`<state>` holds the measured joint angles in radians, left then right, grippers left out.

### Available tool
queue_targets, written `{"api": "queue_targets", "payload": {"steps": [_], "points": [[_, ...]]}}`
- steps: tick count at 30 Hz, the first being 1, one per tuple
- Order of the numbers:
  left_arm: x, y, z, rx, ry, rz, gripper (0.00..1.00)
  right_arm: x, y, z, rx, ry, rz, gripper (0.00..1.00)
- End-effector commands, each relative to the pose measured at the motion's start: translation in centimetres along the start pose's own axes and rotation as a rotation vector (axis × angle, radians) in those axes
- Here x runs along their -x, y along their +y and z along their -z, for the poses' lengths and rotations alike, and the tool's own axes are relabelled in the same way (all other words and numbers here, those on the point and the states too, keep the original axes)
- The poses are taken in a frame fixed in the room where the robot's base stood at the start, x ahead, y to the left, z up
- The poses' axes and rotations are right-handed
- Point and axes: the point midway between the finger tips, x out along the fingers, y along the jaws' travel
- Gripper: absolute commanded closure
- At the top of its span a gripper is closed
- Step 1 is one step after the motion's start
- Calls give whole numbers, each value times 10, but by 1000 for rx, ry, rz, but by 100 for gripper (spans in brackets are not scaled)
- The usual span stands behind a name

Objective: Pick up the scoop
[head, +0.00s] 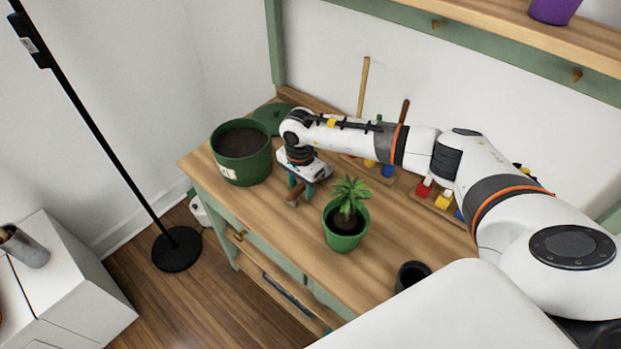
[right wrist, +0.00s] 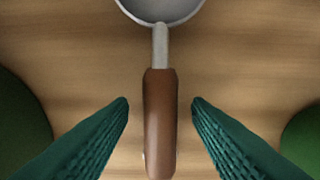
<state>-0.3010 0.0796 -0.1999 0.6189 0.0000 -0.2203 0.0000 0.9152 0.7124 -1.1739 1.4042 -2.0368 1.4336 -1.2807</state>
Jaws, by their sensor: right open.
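The scoop has a brown wooden handle (right wrist: 160,120), a thin metal neck and a round grey metal bowl (right wrist: 160,8) that is cut off by the top edge of the right wrist view. It lies on the wooden table. My right gripper (right wrist: 160,105) is open, with one green finger on each side of the handle and a gap on both sides. In the head view the right gripper (head: 301,190) points down at the table between the green soil pot and the potted plant. There the scoop's handle (head: 292,199) shows under it; the bowl is hidden. My left gripper is not seen.
A large green pot of soil (head: 242,152) stands left of the right gripper, and a small green potted plant (head: 345,217) stands close on its right. A dark cup (head: 411,275) is near the table's front edge. Colourful blocks (head: 436,193) and upright sticks are at the back.

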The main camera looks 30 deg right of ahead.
Motion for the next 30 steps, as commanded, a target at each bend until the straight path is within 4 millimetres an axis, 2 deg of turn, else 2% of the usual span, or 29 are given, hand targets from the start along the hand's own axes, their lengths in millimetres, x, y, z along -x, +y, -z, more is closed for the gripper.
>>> {"api": "queue_targets", "payload": {"steps": [6, 15, 23, 26, 30], "points": [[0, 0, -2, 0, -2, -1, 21, -1, 0, 0, 1, 0, 0, 55], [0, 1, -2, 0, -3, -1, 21, -1, 0, 0, 0, 0, 0, 100], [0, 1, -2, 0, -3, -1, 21, 1, 0, 0, 0, 0, -1, 100], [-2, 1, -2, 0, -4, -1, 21, 10, 1, -1, 0, 0, -3, 100], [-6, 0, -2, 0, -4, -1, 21, 36, 1, -1, 1, -1, -6, 100]]}}
